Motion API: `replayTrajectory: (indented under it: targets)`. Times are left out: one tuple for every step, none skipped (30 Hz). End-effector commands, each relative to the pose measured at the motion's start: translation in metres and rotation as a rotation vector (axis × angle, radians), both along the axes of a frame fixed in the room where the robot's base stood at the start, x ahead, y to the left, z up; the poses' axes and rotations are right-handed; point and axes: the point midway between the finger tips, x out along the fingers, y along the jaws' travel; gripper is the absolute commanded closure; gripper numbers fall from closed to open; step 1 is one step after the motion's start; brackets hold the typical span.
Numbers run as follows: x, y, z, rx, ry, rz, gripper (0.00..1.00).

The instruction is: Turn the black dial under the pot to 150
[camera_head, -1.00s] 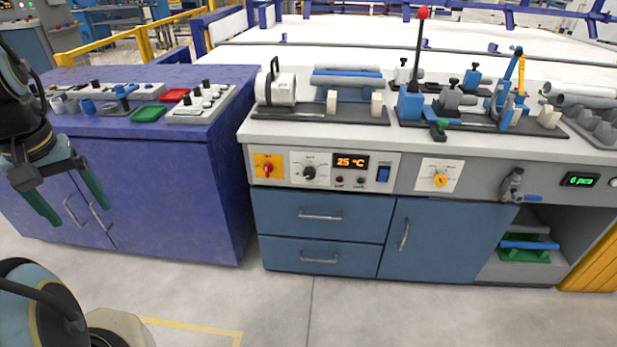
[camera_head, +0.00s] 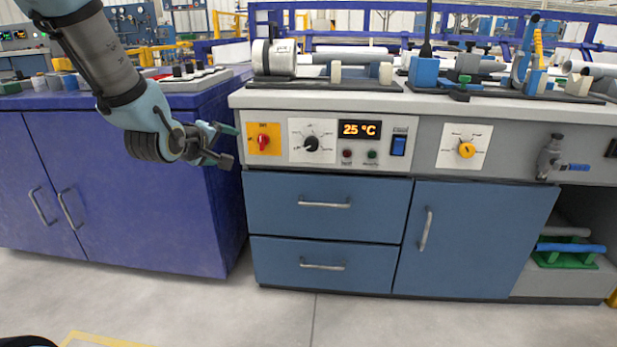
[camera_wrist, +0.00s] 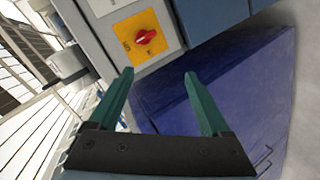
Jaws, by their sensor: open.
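The black dial (camera_head: 311,143) sits on a white square plate with scale marks, on the front panel of the grey-topped workbench. The pot (camera_head: 274,58), a white cylinder-like vessel, stands on the bench top above and left of it. The display (camera_head: 359,129) right of the dial reads 25 °C. My gripper (camera_head: 237,144) is open and empty, left of the dial and close to the red knob's yellow plate. In the wrist view my gripper (camera_wrist: 158,73) has its green fingers spread, with the red knob (camera_wrist: 146,37) beyond them. The dial is not identifiable in the wrist view.
A blue switch (camera_head: 398,145) and a yellow dial (camera_head: 466,151) are farther right on the panel. The red knob is left of the black dial. Drawers (camera_head: 324,218) lie below. A purple cabinet (camera_head: 130,200) stands at left. The floor in front is clear.

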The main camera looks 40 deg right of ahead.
Motion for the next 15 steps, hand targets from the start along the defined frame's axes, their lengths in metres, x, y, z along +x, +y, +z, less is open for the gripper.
replayTrajectory:
  targets:
    - [-0.007,-0.022,-0.028,-0.079,0.008,-0.023,0.18]
    - [-0.011,-0.034,-0.032,-0.128,0.016,-0.036,0.18]
    - [-0.017,-0.048,-0.037,-0.194,0.028,-0.054,0.18]
    - [-0.022,-0.058,-0.041,-0.243,0.039,-0.067,0.18]
    - [-0.027,-0.069,-0.044,-0.29,0.05,-0.082,0.18]
    - [-0.034,-0.081,-0.047,-0.348,0.066,-0.1,0.18]
    - [-0.039,-0.088,-0.049,-0.389,0.079,-0.114,0.18]
    - [-0.044,-0.095,-0.051,-0.426,0.092,-0.127,0.18]
    - [-0.05,-0.104,-0.053,-0.471,0.108,-0.144,0.18]
    - [-0.053,-0.109,-0.053,-0.502,0.12,-0.154,0.18]
    - [-0.057,-0.113,-0.054,-0.527,0.13,-0.163,0.18]
    - [-0.061,-0.118,-0.054,-0.556,0.142,-0.174,0.18]
    - [-0.063,-0.121,-0.053,-0.575,0.149,-0.181,0.18]
    - [-0.065,-0.123,-0.053,-0.588,0.156,-0.187,0.18]
    - [-0.067,-0.125,-0.052,-0.601,0.162,-0.192,0.18]
